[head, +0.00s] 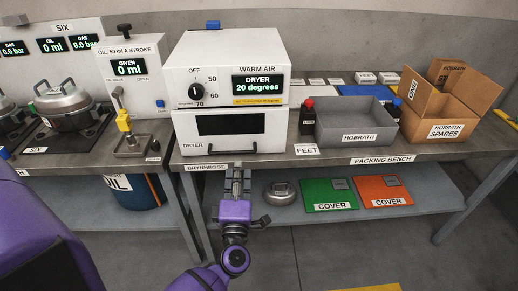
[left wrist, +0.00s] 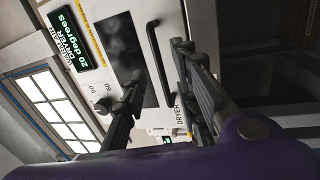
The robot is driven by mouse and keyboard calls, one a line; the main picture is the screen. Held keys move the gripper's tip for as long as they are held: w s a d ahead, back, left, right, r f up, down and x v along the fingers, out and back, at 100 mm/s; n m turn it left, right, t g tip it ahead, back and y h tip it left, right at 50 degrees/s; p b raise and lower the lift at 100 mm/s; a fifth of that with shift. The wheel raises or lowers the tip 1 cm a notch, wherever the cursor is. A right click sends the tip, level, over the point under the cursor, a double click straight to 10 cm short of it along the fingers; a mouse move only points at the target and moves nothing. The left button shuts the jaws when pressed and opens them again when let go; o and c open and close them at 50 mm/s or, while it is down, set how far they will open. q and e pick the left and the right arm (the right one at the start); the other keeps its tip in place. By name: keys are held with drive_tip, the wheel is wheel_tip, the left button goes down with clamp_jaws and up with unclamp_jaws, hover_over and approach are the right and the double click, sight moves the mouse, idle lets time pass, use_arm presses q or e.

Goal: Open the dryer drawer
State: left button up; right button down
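The white dryer (head: 232,65) stands on the bench, with a display reading 20 degrees. Its drawer (head: 187,132) has a dark window and a black handle (head: 218,152) along the lower edge. The drawer looks shut. My left gripper (head: 237,172) is just below and in front of the drawer, near the bench edge. In the left wrist view my left gripper (left wrist: 155,70) has its fingers spread and empty. The handle (left wrist: 158,60) appears between the fingers, apart from them as far as I can tell. My right gripper is out of view.
A grey bin (head: 358,121) and an open cardboard box (head: 452,100) stand right of the dryer on the bench (head: 395,152). An oil pump (head: 124,120) stands left. The lower shelf holds a green cover (head: 330,194) and an orange cover (head: 383,190).

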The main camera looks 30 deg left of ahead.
sight(234, 153)
use_arm(q)
drive_tip(key=shift+n+y, duration=0.5)
drive_tip(key=shift+n, duration=0.1)
drive_tip(key=x, duration=0.5)
drive_tip(key=a+p+x, duration=0.1)
drive_tip(key=x, duration=0.1)
drive_tip(key=shift+s+a, duration=0.1)
drive_tip(key=shift+a, duration=0.1)
drive_tip(key=shift+c, duration=0.4)
clamp_jaws()
